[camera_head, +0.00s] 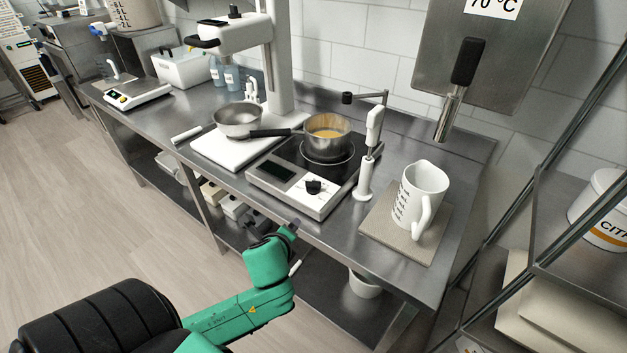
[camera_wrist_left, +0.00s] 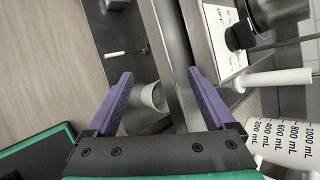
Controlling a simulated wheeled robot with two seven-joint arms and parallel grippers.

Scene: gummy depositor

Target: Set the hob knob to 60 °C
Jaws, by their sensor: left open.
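The black hob knob (camera_head: 313,186) sits on a white dial plate at the front of the hob (camera_head: 322,208). The knob also shows at the upper right of the left wrist view (camera_wrist_left: 240,36); its setting is too small to read. The hob's dark display (camera_head: 276,171) is left of the knob. My left gripper (camera_head: 276,227) is in front of the bench's front edge, below and left of the knob and apart from it. Its purple fingers (camera_wrist_left: 161,74) are open with nothing between them. My right gripper is not in view.
A pot (camera_head: 328,135) with yellow liquid stands on the hob. A white hand blender (camera_head: 367,160) stands right of the hob, and a measuring jug (camera_head: 420,192) on a board farther right. A metal bowl (camera_head: 238,120) stands to the left. The bench edge lies near my gripper.

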